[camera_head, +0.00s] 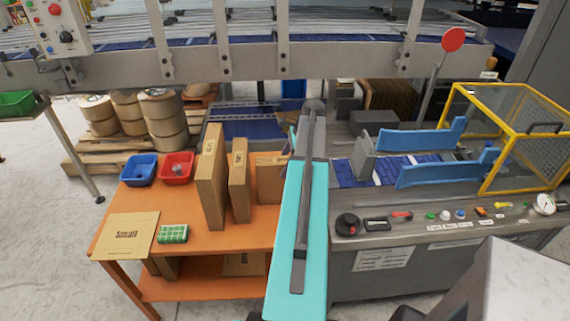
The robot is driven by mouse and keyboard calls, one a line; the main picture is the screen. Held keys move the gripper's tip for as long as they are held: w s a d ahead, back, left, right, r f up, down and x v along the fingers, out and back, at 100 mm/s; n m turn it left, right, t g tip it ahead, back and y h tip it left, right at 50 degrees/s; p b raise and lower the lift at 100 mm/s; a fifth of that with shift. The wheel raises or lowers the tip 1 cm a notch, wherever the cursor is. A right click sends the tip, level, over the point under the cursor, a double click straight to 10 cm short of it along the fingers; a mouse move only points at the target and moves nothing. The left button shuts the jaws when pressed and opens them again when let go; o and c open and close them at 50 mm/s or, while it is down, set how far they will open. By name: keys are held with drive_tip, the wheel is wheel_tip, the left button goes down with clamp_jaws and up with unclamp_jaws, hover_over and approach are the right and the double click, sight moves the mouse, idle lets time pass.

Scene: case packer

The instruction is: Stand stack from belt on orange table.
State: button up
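The orange table (205,243) stands left of centre. A tall brown cardboard stack (211,180) and a narrower one (239,182) stand upright on it. A third cardboard piece (269,180) is at the table's right side, partly hidden by my teal arm; I cannot tell whether it rests on the table or is held. A blue belt (345,173) runs between blue guides right of my arm; no stack shows on its visible part. My arm reaches forward through the middle. My gripper's fingers are hidden behind it, so their state does not show.
A blue bin (141,170), a red bin (177,166), a flat "Small" sheet (126,235) and a green item (173,234) occupy the table's left. A grey bench (430,228) with small items and a yellow-framed guard (512,125) are on the right. A conveyor frame (250,62) spans the top.

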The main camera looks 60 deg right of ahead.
drive_tip(key=shift+r, duration=0.2)
drive_tip(key=shift+b+v, duration=1.9)
drive_tip(key=shift+v, duration=4.05)
